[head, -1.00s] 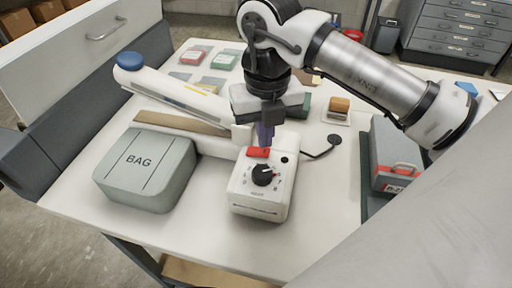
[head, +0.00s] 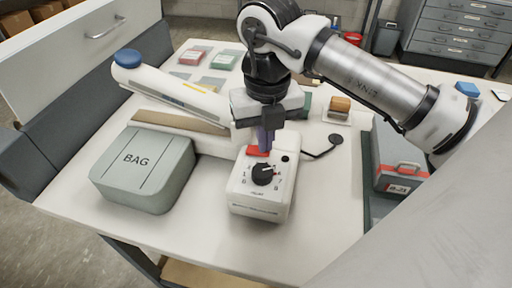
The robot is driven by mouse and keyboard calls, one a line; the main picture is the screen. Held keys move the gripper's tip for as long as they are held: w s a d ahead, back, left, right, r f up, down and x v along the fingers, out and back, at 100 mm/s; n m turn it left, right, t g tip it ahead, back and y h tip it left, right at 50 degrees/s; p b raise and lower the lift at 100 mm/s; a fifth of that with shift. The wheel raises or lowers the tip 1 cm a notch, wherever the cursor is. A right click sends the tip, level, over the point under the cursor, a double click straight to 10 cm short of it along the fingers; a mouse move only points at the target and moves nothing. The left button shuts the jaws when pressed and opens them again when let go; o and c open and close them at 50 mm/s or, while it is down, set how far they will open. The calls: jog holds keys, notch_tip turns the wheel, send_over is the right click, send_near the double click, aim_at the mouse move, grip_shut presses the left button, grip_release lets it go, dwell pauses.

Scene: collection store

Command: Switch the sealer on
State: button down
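The sealer (head: 258,205) is white, with a control box at the table's middle and a long arm (head: 175,88) raised at the left, tipped by a blue knob (head: 128,58). On the box's top are a red rocker switch (head: 254,151) and a black dial (head: 263,174). My gripper (head: 264,147) points down at the back of the box, its fingertips at or just above the red switch, partly hiding it. Contact cannot be told. Its purple-grey fingers look close together, with nothing seen between them.
A grey-green case marked BAG (head: 145,170) stands left of the box. Small packets (head: 222,60) lie at the back. A roll on a holder (head: 340,105) and a grey case with a red handle (head: 400,172) are at the right. The table front is clear.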

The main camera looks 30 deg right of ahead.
jog(key=shift+f, duration=0.25)
jog(key=shift+r, duration=0.1)
jog(key=shift+r+p, duration=1.75)
jog(key=shift+r, duration=1.7)
